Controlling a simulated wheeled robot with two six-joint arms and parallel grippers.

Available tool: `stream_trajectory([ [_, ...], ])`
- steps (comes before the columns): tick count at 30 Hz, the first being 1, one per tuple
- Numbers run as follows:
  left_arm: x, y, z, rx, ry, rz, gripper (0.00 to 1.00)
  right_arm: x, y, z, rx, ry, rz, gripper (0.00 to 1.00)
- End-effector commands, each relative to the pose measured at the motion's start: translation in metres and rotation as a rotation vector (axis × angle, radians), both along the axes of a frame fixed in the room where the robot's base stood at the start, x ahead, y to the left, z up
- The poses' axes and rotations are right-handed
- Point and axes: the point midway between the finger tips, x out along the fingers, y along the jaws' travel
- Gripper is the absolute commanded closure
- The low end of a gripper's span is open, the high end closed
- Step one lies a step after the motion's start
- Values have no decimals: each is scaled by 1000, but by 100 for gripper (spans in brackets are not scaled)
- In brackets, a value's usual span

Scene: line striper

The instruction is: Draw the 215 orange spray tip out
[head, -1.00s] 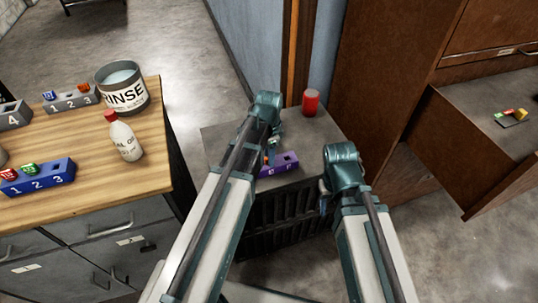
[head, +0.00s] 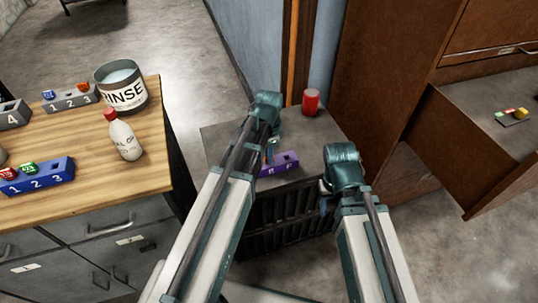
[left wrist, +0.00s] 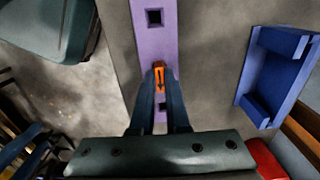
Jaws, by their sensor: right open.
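The orange spray tip (left wrist: 159,74) shows in the left wrist view between the fingertips of my left gripper (left wrist: 158,82), which press on it from both sides. It is over the purple holder (left wrist: 142,47), a long bar with square holes; a hole shows above the tip in the picture and another below, between the fingers. I cannot tell how deep the tip sits. In the head view the purple holder (head: 285,164) lies on the grey-topped cabinet under my left gripper (head: 270,153), and the tip is not clear there. My right gripper (head: 324,204) is open and empty, beside the cabinet's front.
A blue tray-like holder (left wrist: 254,72) lies beside the purple one. A red can (head: 311,102) stands at the cabinet's back. The wooden table at left bears a blue numbered block (head: 42,180), a white bottle (head: 124,139) and a rinse pot (head: 122,92). An open drawer (head: 470,130) is at right.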

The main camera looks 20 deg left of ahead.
Motion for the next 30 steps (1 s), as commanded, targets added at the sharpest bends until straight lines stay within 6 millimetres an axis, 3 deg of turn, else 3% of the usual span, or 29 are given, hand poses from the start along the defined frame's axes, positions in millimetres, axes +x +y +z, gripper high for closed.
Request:
stream_trajectory([
  [30, 0, 0, 12, 0, 0, 0, 100, 0, 0, 12, 0, 0, 0, 50],
])
